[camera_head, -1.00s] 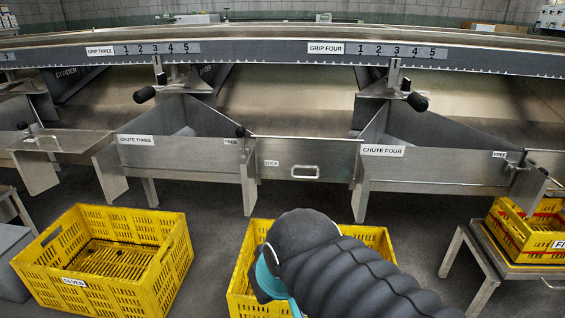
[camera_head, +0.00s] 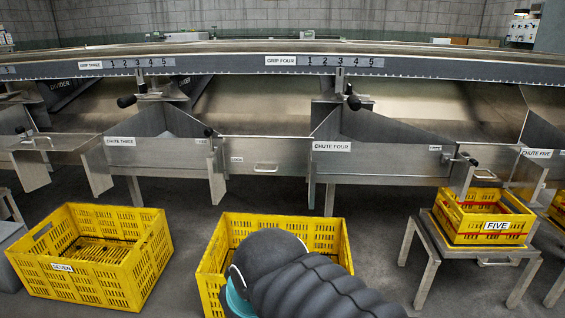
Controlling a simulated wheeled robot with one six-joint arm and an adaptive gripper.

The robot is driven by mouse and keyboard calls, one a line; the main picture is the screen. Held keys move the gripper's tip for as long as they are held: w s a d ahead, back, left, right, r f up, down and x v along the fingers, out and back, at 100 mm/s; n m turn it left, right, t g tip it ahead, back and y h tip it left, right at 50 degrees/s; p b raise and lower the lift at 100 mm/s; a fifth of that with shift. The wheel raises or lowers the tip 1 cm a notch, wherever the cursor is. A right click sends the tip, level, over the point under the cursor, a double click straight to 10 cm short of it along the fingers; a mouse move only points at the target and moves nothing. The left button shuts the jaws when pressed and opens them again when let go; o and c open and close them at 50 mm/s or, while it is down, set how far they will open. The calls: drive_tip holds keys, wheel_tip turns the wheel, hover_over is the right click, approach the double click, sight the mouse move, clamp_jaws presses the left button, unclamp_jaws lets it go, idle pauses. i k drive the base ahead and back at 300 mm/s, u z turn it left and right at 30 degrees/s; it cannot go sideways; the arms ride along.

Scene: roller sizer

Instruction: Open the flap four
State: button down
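Chute four (camera_head: 380,166), a steel trough labelled CHUTE FOUR, stands right of centre under the GRIP FOUR strip (camera_head: 281,61). A lever with a black knob (camera_head: 353,102) rises behind it. At its right end a small latch with a black knob (camera_head: 472,161) sits by a small label, too small to read surely. Left of it is a steel panel (camera_head: 290,153) with a bar handle (camera_head: 266,168) and a LOCK label. No part is labelled flap four, so I cannot tell which one it is. My dark ribbed arm shows at the bottom centre; my gripper is not in view.
A yellow crate (camera_head: 337,232) stands below chute four, partly behind my arm. Crate SEVEN (camera_head: 75,283) is at left. Crate FIVE (camera_head: 487,238) sits on a steel stand (camera_head: 420,240) at right. Chute three (camera_head: 160,155) is left of the handled panel. Grey floor shows between the crates.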

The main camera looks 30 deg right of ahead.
sight(242, 155)
drive_tip(key=z, duration=0.85)
drive_tip(key=i, duration=0.95)
drive_tip(key=u, duration=0.05)
drive_tip(key=k, duration=1.2)
drive_tip(key=u, duration=0.9)
drive_tip(key=i, duration=1.3)
drive_tip(key=z, duration=0.85)
